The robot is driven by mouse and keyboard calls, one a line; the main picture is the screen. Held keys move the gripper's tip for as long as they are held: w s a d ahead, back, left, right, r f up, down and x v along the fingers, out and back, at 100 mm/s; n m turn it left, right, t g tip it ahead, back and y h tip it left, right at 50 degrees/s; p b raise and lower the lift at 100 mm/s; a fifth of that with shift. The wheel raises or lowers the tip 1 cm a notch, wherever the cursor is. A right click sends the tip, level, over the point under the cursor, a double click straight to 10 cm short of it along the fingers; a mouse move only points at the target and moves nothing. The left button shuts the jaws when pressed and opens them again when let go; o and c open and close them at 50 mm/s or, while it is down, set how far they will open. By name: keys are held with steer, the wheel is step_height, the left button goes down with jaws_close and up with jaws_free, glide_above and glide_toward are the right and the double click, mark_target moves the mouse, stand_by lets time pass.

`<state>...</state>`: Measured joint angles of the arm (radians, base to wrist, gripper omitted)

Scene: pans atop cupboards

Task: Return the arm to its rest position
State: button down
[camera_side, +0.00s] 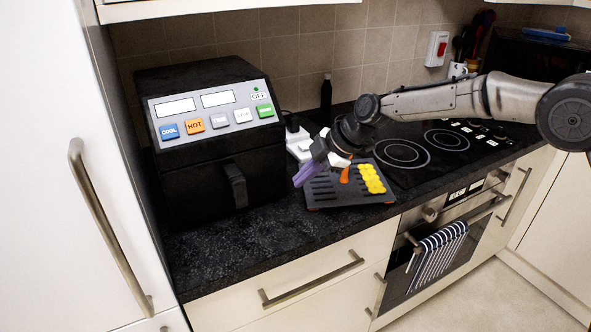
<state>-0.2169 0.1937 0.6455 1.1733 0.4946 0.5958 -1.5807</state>
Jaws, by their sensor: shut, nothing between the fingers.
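My arm reaches in from the right over the hob and bends down at the wrist. My gripper (300,179), with purple fingers, is shut and empty. It is over the left end of a dark slotted tray, in front of the black appliance's right side. I cannot tell whether the fingertips touch the tray or hang above it.
The dark tray (325,194) holds yellow pieces (370,179) and an orange item (345,175). A black appliance (210,130) with coloured buttons stands left. A dark bottle (326,97) and white mug (457,70) stand behind. The front left counter (240,245) is clear.

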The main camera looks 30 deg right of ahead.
steer(key=s+d+r+t, duration=0.1)
steer(key=s+d+r, duration=0.2)
steer(key=r, duration=0.5)
steer(key=s+d+r, duration=0.3)
steer(key=s+r, duration=0.1)
steer(key=r, duration=0.3)
steer(key=s+d+r+m+t+h, duration=0.1)
steer(key=s+d+r+m, duration=0.3)
steer(key=s, duration=0.7)
steer(key=s+d+f+m+h, duration=0.1)
steer(key=s+d+f+m, duration=0.1)
steer(key=s+f+m, duration=0.2)
steer(key=s+d+f+m+g+h, duration=0.1)
steer(key=s+d+f+m, duration=0.2)
steer(key=s, duration=0.7)
steer(key=s+d+f+m+g+h, duration=0.1)
steer(key=s+d+f+m, duration=0.2)
steer(key=s+f+m, duration=0.2)
steer(key=shift+s+d+f+m+h, duration=0.2)
steer(key=shift+s+f+m+h, duration=0.15)
steer(key=shift+s, duration=0.9)
